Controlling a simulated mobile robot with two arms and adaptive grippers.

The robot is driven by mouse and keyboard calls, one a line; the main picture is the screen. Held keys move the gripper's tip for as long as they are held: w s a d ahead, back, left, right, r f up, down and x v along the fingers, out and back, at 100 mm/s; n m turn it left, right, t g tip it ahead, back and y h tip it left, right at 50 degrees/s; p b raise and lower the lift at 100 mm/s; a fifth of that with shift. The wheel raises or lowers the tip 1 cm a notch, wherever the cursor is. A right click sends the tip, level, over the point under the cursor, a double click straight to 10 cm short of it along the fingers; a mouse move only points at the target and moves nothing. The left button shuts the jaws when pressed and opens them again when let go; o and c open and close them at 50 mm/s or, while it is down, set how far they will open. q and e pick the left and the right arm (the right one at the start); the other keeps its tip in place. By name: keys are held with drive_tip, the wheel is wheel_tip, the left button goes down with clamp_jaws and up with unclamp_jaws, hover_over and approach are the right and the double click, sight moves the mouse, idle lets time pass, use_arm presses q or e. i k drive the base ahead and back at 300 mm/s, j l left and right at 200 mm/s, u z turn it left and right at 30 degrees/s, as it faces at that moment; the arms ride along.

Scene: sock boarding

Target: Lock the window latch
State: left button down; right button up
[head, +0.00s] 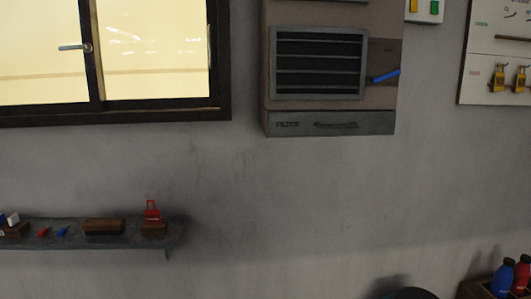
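The window (158,42) is at the upper left in the head view, with a dark frame and bright yellowish panes. The window's top and left side are cut off by the picture edge. Neither of my grippers shows in this view.
A shelf (75,248) below the window holds brown blocks and a red padlock-like piece (152,211). A vented wall unit (385,122) with a blue handle (385,76) is right of the window. A padlock board (496,92) hangs far right. Bottles (502,279) stand bottom right.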

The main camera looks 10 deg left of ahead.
sight(87, 48)
drive_tip(key=u, duration=1.25)
